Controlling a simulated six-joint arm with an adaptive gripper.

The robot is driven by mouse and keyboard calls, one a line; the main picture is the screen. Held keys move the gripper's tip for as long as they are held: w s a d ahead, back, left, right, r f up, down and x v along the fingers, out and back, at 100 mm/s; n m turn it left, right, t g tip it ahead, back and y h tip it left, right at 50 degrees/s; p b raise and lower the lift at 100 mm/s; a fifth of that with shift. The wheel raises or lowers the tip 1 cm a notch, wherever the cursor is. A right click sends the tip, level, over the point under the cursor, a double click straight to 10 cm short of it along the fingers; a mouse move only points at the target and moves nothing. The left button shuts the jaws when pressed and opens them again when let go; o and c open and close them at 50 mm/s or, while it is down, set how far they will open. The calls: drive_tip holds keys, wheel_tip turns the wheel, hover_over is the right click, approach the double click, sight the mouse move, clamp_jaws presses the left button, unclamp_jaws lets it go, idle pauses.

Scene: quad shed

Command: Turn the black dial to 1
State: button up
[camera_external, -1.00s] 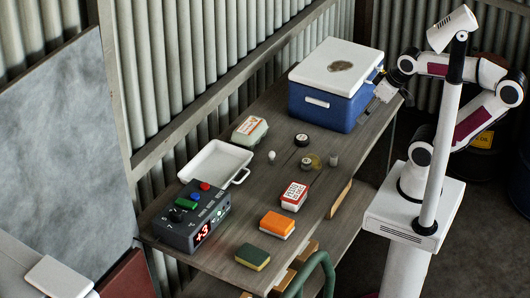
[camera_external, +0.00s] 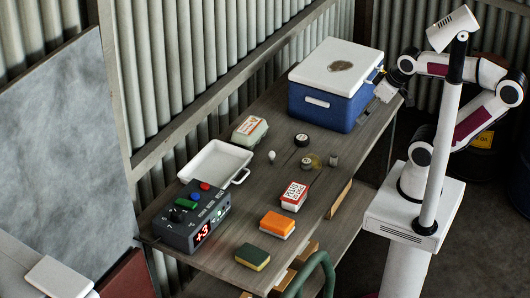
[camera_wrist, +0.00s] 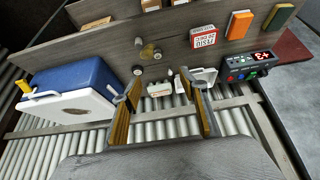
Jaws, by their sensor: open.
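A dark grey control box (camera_external: 194,238) sits at the near left end of the wooden table. Its top has red, blue and green buttons, and its front has a red lit display reading +3. A small black dial (camera_external: 177,216) appears on its left top part; its pointer setting is too small to read. The box also shows at the right of the wrist view (camera_wrist: 251,62), upside down. My gripper (camera_external: 386,90) is at the far end of the table beside the blue cooler, well away from the box. In the wrist view its fingers (camera_wrist: 160,84) are apart, with nothing held.
The blue cooler (camera_external: 325,107) with a white lid stands near my gripper. A white tray (camera_external: 238,146) is behind the box.

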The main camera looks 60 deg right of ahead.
drive_tip(key=w+a+f+n+t+y, duration=0.1)
drive_tip(key=w+a, duration=0.5)
drive_tip(key=w, duration=0.3)
drive_tip(key=w+a+n+t+y, duration=0.1)
drive_tip(key=w+a+n, duration=0.1)
drive_tip(key=w+a, duration=0.6)
drive_tip(key=w+a+f+n+t+y, duration=0.1)
drive_tip(key=w+a, duration=0.3)
drive_tip(key=w, duration=0.7)
drive_tip(key=n+t+y, duration=0.2)
drive_tip(key=n+y, duration=0.2)
drive_tip(key=y, duration=0.1)
approach(179, 212)
drive_tip(key=x, duration=0.3)
drive_tip(key=shift+f, duration=0.1)
drive_tip(key=shift+m, duration=0.3)
drive_tip(key=shift+x, duration=3.85)
